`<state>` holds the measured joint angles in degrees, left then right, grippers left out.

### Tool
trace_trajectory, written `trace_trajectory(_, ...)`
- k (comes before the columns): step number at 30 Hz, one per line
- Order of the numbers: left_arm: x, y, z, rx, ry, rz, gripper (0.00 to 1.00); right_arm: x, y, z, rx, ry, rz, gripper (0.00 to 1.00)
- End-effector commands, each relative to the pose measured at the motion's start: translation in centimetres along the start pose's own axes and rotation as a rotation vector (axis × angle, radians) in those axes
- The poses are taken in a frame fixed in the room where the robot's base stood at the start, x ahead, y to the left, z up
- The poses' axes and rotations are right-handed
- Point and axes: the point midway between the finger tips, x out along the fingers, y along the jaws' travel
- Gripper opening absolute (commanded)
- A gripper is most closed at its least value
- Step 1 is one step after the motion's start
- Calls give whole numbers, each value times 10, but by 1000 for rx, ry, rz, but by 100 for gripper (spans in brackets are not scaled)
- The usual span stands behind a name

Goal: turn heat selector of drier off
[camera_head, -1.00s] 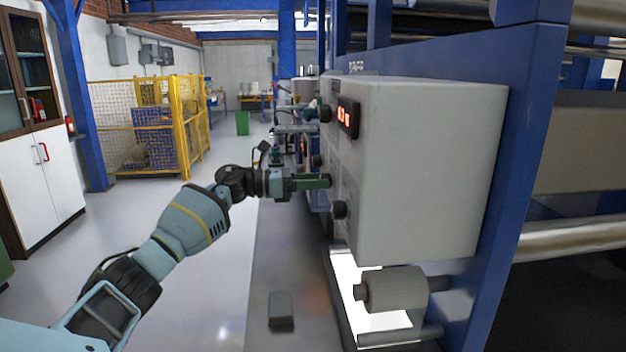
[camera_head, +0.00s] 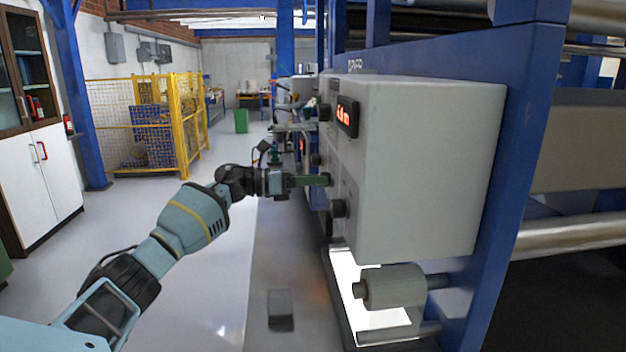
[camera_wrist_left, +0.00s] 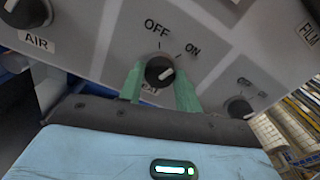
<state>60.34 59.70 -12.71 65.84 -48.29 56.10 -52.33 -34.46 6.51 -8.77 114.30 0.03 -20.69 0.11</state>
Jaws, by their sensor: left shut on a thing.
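The drier's control box is the pale grey box (camera_head: 425,165) on the blue frame, with its knob panel on its left face. My left gripper (camera_head: 322,180) reaches that panel from the left. In the left wrist view, its two green fingers (camera_wrist_left: 160,88) are shut on the black heat selector knob (camera_wrist_left: 160,69), one on each side. OFF is printed above the knob and ON to its upper right. The label below is partly hidden, with its last letters showing. A pale mark shows on the knob's face; I cannot tell exactly where it points. My right gripper is not in view.
An AIR knob (camera_wrist_left: 28,13) is at upper left and another knob (camera_wrist_left: 238,107) at lower right in the wrist view. A red display (camera_head: 347,116) is on the box. A roller (camera_head: 396,289) sits below. The floor to the left is open up to a yellow cage (camera_head: 187,120).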

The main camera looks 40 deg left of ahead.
Motion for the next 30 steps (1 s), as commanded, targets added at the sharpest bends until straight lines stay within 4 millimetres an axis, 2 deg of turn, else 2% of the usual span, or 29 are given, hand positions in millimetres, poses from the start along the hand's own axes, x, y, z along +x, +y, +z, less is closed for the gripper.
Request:
trace_trajectory(21, -1, 0, 3, -637, -3, 0, 11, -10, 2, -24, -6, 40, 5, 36)
trace_trajectory(30, -1, 0, 2, -835, -3, -1, 11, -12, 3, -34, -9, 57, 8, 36)
